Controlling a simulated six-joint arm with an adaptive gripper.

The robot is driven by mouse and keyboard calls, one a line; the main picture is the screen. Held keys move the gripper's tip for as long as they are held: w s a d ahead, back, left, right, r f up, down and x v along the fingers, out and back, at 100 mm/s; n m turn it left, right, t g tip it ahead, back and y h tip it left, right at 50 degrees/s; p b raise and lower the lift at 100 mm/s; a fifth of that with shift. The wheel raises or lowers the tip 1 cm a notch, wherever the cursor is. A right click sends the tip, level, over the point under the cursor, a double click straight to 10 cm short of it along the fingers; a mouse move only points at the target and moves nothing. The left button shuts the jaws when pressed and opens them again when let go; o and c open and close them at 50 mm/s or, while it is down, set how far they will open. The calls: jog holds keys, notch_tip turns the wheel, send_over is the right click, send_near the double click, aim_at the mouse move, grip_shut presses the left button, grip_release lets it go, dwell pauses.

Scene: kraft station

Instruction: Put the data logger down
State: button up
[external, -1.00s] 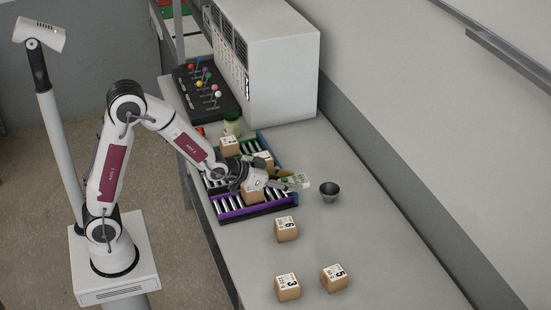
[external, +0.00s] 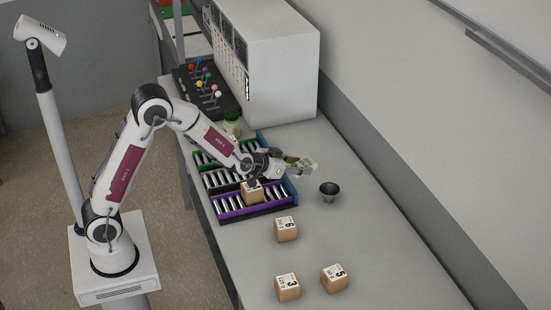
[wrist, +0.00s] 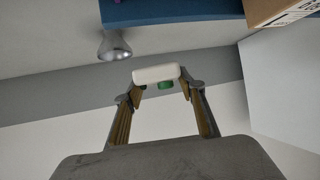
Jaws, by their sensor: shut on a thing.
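The data logger (wrist: 155,74) is a small pale block with green parts, seen end-on between my fingertips in the wrist view. In the external view the pale data logger (external: 309,162) shows at the end of my gripper (external: 294,167). My gripper is shut on it and reaches over the right edge of the roller rack, toward the wall side. The logger appears to be held above the grey bench (external: 375,235); its exact height is hard to tell.
A numbered box (external: 252,191) sits in the rack's purple lane. Boxes 6 (external: 286,229), 3 (external: 287,287) and 5 (external: 334,278) stand on the bench. A white cabinet (external: 275,60) stands behind.

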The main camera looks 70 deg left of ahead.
jog(key=w+a+r+n+g+y, duration=0.1)
jog(key=w+a+n+y, duration=0.1)
jog(key=a, duration=0.6)
jog(key=w+a+r+n+g+y, duration=0.1)
jog(key=w+a+n+g+y, duration=0.1)
jog(key=a, duration=0.6)
jog(key=w+n+y, duration=0.1)
jog(key=w+n, duration=0.1)
jog(key=w, duration=0.1)
jog(key=shift+w+a+r+y, duration=0.2)
jog(key=shift+w+a+y, duration=0.05)
jog(key=shift+w+y, duration=0.1)
jog(key=shift+f, duration=3.1)
jog(key=shift+f, duration=1.9)
